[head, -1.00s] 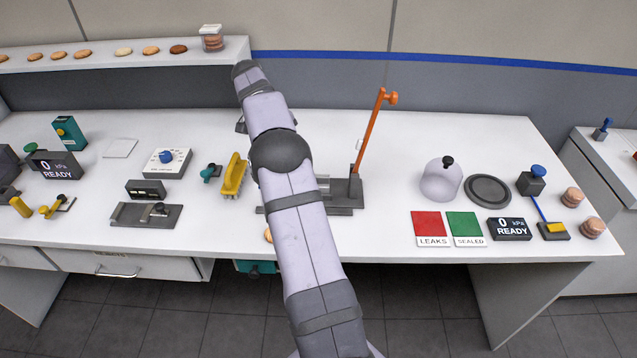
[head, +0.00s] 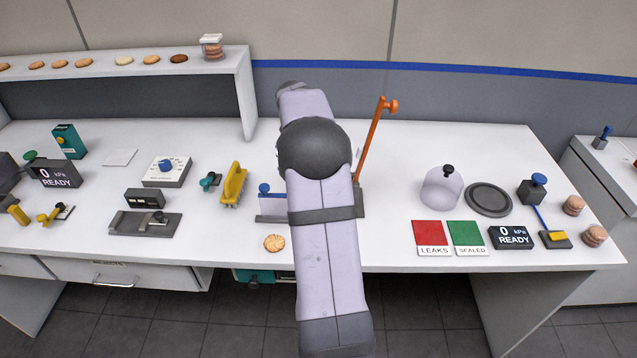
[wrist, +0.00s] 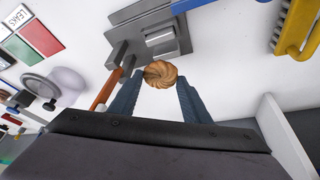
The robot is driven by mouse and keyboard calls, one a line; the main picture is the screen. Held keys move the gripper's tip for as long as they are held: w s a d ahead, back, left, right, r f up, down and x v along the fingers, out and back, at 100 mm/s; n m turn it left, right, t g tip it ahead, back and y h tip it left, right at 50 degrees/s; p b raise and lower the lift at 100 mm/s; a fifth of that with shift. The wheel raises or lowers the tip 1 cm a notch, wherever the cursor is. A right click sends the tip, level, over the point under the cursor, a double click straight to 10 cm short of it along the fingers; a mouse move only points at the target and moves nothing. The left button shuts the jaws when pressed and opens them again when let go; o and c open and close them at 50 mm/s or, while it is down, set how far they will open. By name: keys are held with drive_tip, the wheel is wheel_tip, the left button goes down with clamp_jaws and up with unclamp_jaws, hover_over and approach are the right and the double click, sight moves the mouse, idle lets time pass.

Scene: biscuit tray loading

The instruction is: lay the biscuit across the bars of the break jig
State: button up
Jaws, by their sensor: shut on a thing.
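My gripper (wrist: 160,82) is shut on a round golden biscuit (wrist: 161,72) with a swirled top, held between its two fingertips in the wrist view. The break jig (wrist: 128,24) is a grey metal base with a pale block and upright parts, lying just above the biscuit in that picture. The biscuit appears clear of the bars, on the jig's wall-facing side; its height is hard to judge. In the head view my arm hides the gripper, the held biscuit and most of the jig (head: 270,219). The jig's orange lever (head: 372,140) stands raised.
Another biscuit (head: 274,242) lies on the table near the front edge. A yellow brush (head: 233,185) stands left of the jig. Red (head: 431,232) and green (head: 467,233) cards and a clear dome (head: 441,187) are to its right. A raised shelf (head: 245,95) ends at the back left.

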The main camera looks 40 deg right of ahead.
drive_tip(key=shift+f+p, duration=1.1)
drive_tip(key=shift+f, duration=2.7)
drive_tip(key=shift+f, duration=0.15)
drive_tip(key=o, duration=0.7)
drive_tip(key=shift+a+r, duration=0.15)
drive_tip(key=shift+r, duration=0.45)
drive_tip(key=b+v, duration=0.3)
drive_tip(key=v, duration=0.8)
drive_tip(key=shift+a, duration=0.15)
